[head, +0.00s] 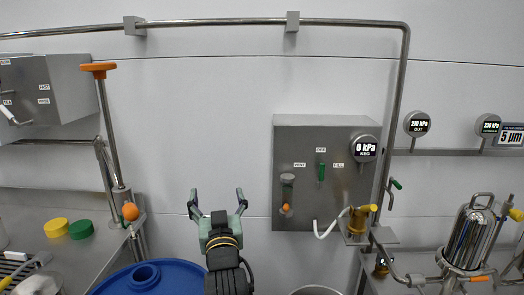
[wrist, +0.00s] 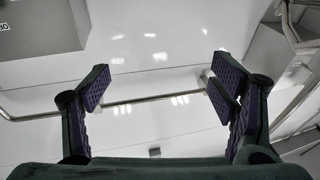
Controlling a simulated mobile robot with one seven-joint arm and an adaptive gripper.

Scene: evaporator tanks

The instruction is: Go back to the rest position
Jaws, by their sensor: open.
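My gripper (head: 218,205) points up in front of the white wall, near the middle of the head view. Its two fingers are spread apart with nothing between them. In the wrist view the open fingers (wrist: 160,88) show purple ridged pads, with only the wall, a pipe and light reflections beyond. My gripper is apart from everything around it.
A blue drum (head: 185,280) stands below left of my arm. A grey control box (head: 300,200) with a 0 kPa gauge (head: 366,148) is on the wall to the right. A steel filter housing (head: 468,240) stands far right. Yellow (head: 57,228) and green (head: 81,229) caps lie on the left counter.

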